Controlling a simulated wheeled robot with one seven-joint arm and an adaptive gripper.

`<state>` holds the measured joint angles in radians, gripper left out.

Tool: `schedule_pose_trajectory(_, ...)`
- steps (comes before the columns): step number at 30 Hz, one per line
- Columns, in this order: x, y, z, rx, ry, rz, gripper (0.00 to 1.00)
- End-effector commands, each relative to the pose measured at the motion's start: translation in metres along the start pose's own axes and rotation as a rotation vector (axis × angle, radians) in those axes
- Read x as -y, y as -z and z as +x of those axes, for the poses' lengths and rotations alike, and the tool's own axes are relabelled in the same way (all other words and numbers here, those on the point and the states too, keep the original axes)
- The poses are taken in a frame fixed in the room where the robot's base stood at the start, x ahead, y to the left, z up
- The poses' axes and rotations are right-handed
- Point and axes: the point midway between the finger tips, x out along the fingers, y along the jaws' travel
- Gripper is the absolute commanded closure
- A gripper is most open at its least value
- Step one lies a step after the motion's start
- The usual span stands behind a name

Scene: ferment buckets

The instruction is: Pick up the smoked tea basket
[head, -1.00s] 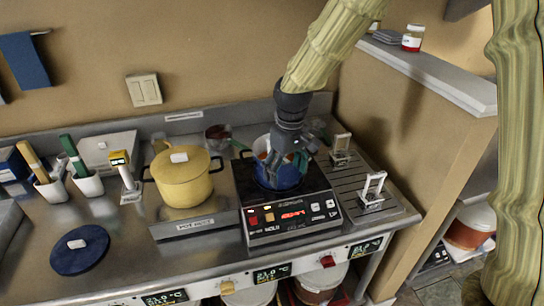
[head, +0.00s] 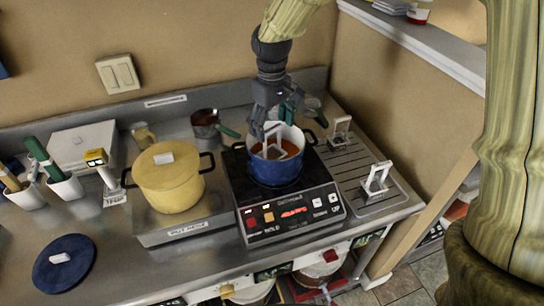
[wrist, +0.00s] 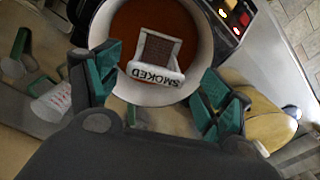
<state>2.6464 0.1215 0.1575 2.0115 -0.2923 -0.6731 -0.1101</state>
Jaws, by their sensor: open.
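The smoked tea basket (wrist: 157,60) has a white frame handle and a label reading SMOKED. It sits in the blue pot (head: 272,171), which holds reddish-brown liquid and stands on the black induction cooker. Its white handle also shows above the pot in the head view (head: 271,142). My gripper (wrist: 159,94) is open above the pot, with its green-padded fingers apart on either side of the handle. The fingers do not appear to touch the handle. In the head view my gripper (head: 272,124) hangs over the back of the pot.
The cooker (head: 290,207) has a lit front panel. A yellow lidded pot (head: 170,183) stands to its left, and a small saucepan (head: 206,122) behind. Two more white-handled baskets (head: 376,180) stand on the drain rack (head: 352,178) at right. A blue lid (head: 64,265) lies front left.

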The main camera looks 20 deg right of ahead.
Motion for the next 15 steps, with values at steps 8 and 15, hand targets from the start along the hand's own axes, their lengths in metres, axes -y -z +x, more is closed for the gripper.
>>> schedule_pose_trajectory(8,-0.003,0.001,0.012,0.002,0.001,0.002,0.21)
schedule_pose_trajectory(15,-0.006,0.004,0.035,0.003,0.000,0.003,0.21)
